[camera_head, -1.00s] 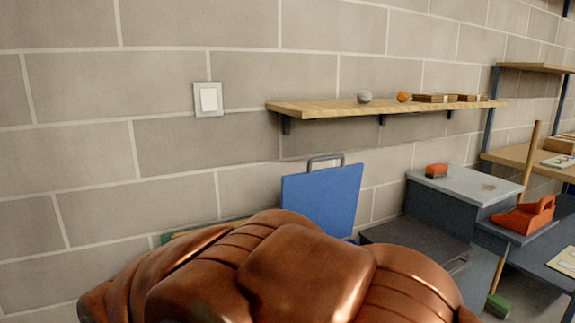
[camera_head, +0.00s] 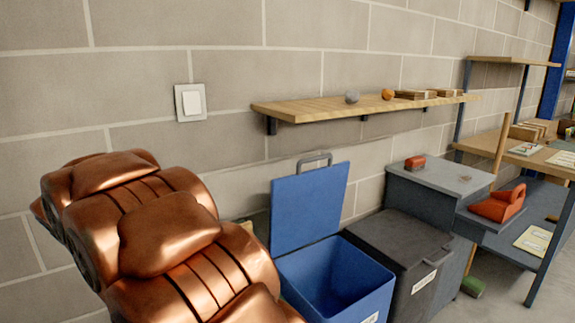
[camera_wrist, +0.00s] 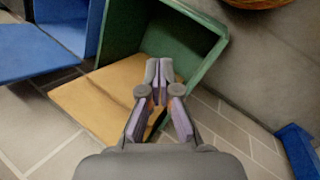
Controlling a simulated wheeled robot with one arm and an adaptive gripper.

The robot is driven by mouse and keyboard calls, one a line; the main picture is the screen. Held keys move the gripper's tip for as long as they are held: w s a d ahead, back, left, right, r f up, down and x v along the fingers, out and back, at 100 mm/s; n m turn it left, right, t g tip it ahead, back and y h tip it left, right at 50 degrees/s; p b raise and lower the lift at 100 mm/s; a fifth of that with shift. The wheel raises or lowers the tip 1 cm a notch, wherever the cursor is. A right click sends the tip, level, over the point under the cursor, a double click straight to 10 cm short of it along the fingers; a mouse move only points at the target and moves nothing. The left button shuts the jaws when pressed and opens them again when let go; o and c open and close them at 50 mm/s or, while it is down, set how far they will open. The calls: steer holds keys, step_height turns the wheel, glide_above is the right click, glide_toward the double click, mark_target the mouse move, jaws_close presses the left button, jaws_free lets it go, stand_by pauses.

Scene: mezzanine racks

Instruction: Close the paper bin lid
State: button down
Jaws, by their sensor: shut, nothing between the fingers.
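A blue bin (camera_head: 335,285) stands by the wall in the head view, its blue lid (camera_head: 309,205) raised open with a grey handle on top. Its label is too small to read. The wrist view shows part of a blue bin (camera_wrist: 65,25) and a blue panel (camera_wrist: 35,55) at the left. A green bin (camera_wrist: 205,75) with a yellow-tan panel (camera_wrist: 95,95) fills the middle there. I cannot tell which bin is for paper. My gripper (camera_wrist: 158,68) is shut and empty in front of the green bin; contact is unclear. The head view does not show it.
A dark grey bin (camera_head: 400,238) with its lid down stands right of the blue bin. A grey cabinet (camera_head: 435,180) holds a red object (camera_head: 415,162). A wooden shelf (camera_head: 330,108) is above. Another blue piece (camera_wrist: 298,150) lies at the wrist view's right.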

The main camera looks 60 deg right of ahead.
steer(key=w+d+r+m+g+h+p, duration=0.1)
steer(key=w+d+r+h+p, duration=0.15)
steer(key=w+d, duration=0.45)
steer(key=w+d+r+m+g+h+p, duration=0.1)
steer(key=w+d+r, duration=0.25)
steer(key=d, duration=0.75)
steer(key=w+d+r+m+h+p, duration=0.1)
steer(key=w+d+r+h+p, duration=0.3)
steer(key=d, duration=0.6)
steer(key=d+r+m+g, duration=0.1)
steer(key=d+m+g, duration=0.15)
steer(key=d, duration=0.65)
steer(key=s+d+m+g+p, duration=0.4)
steer(key=s+d, duration=0.7)
steer(key=d, duration=0.4)
steer(key=shift+s+r+h+p, duration=0.3)
steer(key=shift+h+p, duration=0.05)
steer(key=shift+p, duration=0.5)
steer(key=shift+s+a+b, duration=0.1)
steer(key=shift+b, duration=0.35)
